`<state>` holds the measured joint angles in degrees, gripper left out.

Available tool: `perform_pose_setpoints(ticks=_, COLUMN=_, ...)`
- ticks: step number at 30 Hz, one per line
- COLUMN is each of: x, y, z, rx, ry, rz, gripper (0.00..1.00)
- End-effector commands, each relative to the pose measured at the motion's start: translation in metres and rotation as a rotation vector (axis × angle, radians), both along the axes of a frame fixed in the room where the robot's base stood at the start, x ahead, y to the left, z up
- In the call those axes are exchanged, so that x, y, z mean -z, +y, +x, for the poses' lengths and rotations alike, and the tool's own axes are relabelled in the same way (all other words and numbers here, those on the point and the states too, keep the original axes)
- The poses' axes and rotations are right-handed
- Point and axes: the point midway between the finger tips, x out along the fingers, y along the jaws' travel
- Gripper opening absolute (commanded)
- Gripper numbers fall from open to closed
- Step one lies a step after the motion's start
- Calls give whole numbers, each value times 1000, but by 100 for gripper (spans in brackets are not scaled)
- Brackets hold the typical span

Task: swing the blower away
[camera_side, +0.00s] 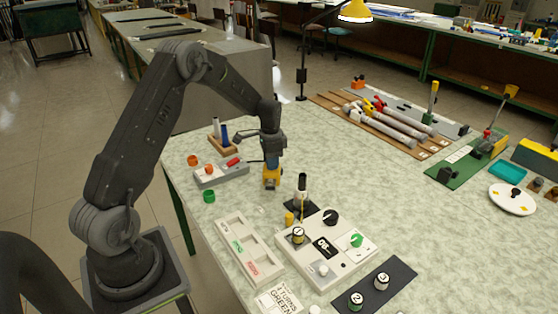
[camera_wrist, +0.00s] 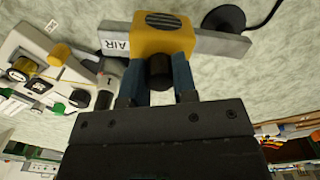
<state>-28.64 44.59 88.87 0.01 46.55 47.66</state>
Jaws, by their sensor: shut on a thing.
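The blower is a yellow block with a dark slotted vent and a grey arm marked AIR; its yellow block (camera_wrist: 163,38) fills the top middle of the wrist view. In the side view the blower (camera_side: 271,181) shows as a small yellow block low over the table. My gripper (camera_side: 271,165) is right above it, pointing down. In the wrist view my gripper's blue fingers (camera_wrist: 160,76) are shut on the black knob (camera_wrist: 160,73) of the blower. The knob's far side is hidden.
A grey block with orange and red parts (camera_side: 222,174) is left of the blower, a green ring (camera_side: 209,196) below it. A white control panel (camera_side: 340,262) and a labelled tray (camera_side: 238,231) stand in front. Rods lie on a wooden rack (camera_side: 322,101) behind right.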

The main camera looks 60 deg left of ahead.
Motion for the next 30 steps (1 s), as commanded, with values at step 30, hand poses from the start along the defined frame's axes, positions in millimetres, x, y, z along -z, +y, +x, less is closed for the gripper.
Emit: perform_pose_setpoints(ticks=30, x=0, y=45, z=-33, rx=566, ry=0, rz=0, gripper=0)
